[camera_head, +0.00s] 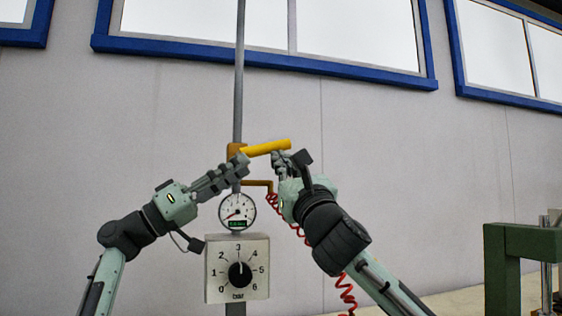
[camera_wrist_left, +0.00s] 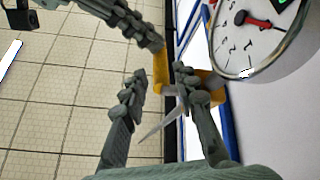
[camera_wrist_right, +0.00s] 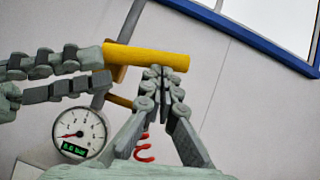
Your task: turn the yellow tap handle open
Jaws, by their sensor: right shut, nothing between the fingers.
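The yellow tap handle (camera_head: 268,147) sticks out to the right from the brass valve body (camera_head: 235,151) on the grey vertical pipe, tilted slightly up. It also shows in the right wrist view (camera_wrist_right: 150,58). My right gripper (camera_wrist_right: 155,72) is shut and empty, its fingertips right below the handle's free half; I cannot tell whether they touch. My left gripper (camera_wrist_left: 160,78) has its fingers apart, with the grey pipe (camera_wrist_left: 150,132) showing between them. In the head view the left gripper (camera_head: 241,163) is at the pipe, just below the valve.
A round pressure gauge (camera_head: 237,212) sits on the pipe below the valve. Below it is a control box (camera_head: 238,268) with a black knob. A red coiled hose (camera_head: 345,290) hangs behind my right arm. A green frame (camera_head: 520,250) stands at the right.

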